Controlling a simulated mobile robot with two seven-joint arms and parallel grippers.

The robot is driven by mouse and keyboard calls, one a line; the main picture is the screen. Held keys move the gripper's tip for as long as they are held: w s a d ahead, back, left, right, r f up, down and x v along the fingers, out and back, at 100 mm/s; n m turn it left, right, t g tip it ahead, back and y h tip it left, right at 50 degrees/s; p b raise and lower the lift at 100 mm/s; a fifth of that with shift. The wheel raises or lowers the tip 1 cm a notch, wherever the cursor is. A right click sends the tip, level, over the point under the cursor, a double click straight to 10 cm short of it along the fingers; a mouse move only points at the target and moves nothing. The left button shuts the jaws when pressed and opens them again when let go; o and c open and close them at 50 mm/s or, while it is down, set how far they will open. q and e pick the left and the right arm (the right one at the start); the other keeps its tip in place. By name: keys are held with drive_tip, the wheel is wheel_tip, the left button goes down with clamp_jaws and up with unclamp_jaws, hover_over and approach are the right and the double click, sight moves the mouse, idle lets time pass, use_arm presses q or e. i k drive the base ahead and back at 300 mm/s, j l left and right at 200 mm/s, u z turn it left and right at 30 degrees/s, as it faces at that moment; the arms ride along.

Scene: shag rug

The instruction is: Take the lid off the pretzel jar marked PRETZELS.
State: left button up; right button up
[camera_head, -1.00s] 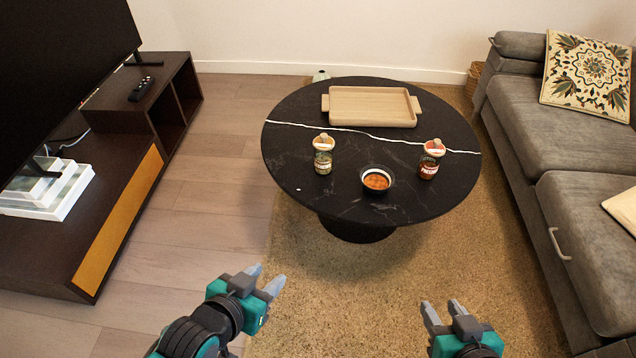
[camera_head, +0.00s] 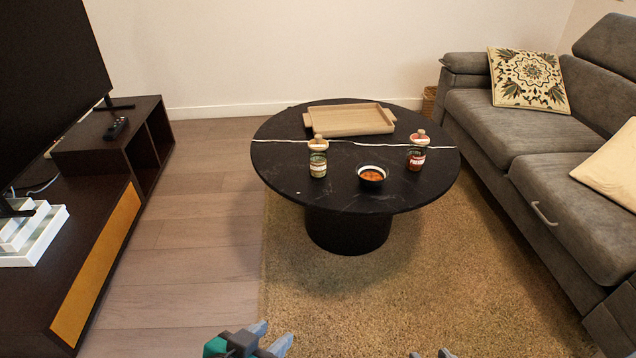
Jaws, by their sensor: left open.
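My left gripper (camera_head: 272,339) is open and empty at the bottom edge, well short of the table. Only the fingertips of my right gripper (camera_head: 431,355) show at the bottom edge, spread apart with nothing between them.
A grey sofa (camera_head: 500,130) stands right, a dark TV cabinet (camera_head: 95,240) left. The rug (camera_head: 400,270) before the table is clear.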

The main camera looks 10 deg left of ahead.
sight(419, 138)
drive_tip(key=i+l+z, duration=0.15)
drive_tip(key=i, duration=1.1)
